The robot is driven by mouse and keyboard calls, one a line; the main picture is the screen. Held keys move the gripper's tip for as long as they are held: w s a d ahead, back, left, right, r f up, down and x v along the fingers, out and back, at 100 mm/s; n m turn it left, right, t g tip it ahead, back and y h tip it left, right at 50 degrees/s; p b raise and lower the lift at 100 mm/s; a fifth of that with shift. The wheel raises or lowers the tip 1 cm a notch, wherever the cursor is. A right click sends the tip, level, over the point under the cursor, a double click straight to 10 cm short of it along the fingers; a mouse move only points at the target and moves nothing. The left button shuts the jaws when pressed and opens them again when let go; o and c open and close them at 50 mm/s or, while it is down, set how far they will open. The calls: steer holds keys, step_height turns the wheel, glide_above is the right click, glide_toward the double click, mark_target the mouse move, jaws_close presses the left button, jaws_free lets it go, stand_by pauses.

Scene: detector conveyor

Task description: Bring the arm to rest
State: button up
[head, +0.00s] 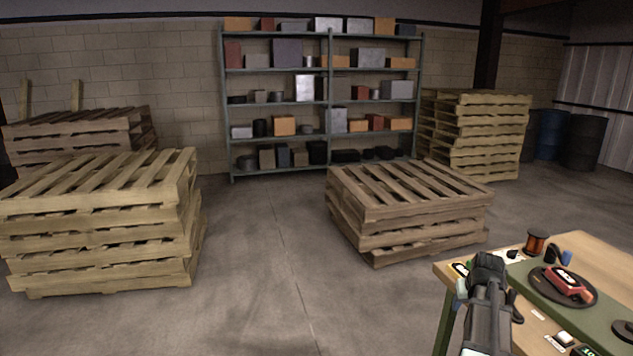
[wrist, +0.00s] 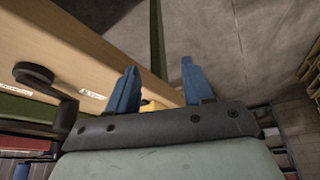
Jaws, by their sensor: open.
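My gripper (wrist: 157,90) shows in the wrist view with its two blue fingers spread apart and nothing between them. In the head view my arm reaches up from the bottom over the left end of a wooden workbench (head: 610,250). The fingertips are hard to make out there. In the wrist view the bench's edge (wrist: 110,55) lies beyond the fingers, with bare concrete floor past it. A small yellow thing shows behind the fingers, partly hidden by them.
A green conveyor (head: 600,318) on the bench carries a black disc with a red device (head: 565,284). A copper-coloured spool (head: 536,243) stands behind it. Pallet stacks (head: 410,205) and a shelf (head: 325,95) stand farther off. The floor between is clear.

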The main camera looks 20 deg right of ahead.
steer(key=s+a+f+n+g+y, duration=0.1)
steer(key=s+a+f+n+g, duration=0.15)
steer(key=a+f, duration=1.25)
steer(key=s+a+f+n+g+y, duration=0.1)
steer(key=s+a+f+g+y, duration=0.15)
steer(key=a+f, duration=1.3)
steer(key=s+a+f+g, duration=0.2)
steer(key=s+a+f, duration=0.2)
steer(key=s, duration=0.5)
steer(key=s+a+f+n+g+h, duration=0.1)
steer(key=s+a+f, duration=0.4)
steer(key=s, duration=0.5)
steer(key=s+a+f+g, duration=0.2)
steer(key=s+a+f, duration=0.3)
steer(key=s, duration=0.5)
steer(key=shift+a+f+g, duration=0.2)
steer(key=shift+f+g, duration=0.2)
steer(key=shift+f, duration=0.05)
